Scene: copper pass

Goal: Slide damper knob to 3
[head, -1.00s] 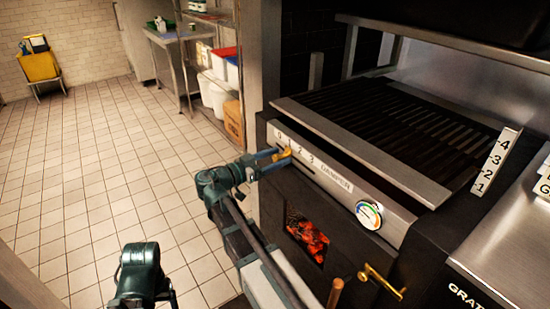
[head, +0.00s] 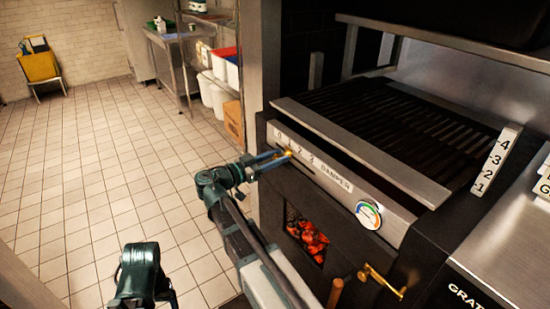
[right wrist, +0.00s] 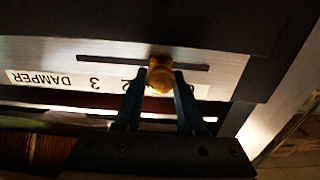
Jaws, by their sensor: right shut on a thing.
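The brass damper knob (head: 288,154) sits in the slot on the grill's front panel, below the number strip (head: 335,178). In the right wrist view the knob (right wrist: 160,76) covers the place beside the 2 on the side away from the 3, about where the 1 is. The strip reads upside down there, with the 3 to the left of the knob. My right gripper (head: 284,157) is shut on the knob; in the right wrist view its fingers (right wrist: 160,84) lie on both sides of it. My left gripper is not in view.
A round gauge (head: 368,214) and a brass crank (head: 382,282) are on the grill front, right of the slot. Glowing coals (head: 307,238) show in the opening below. The slot (right wrist: 100,58) is clear toward the 3. Tiled floor is open at left.

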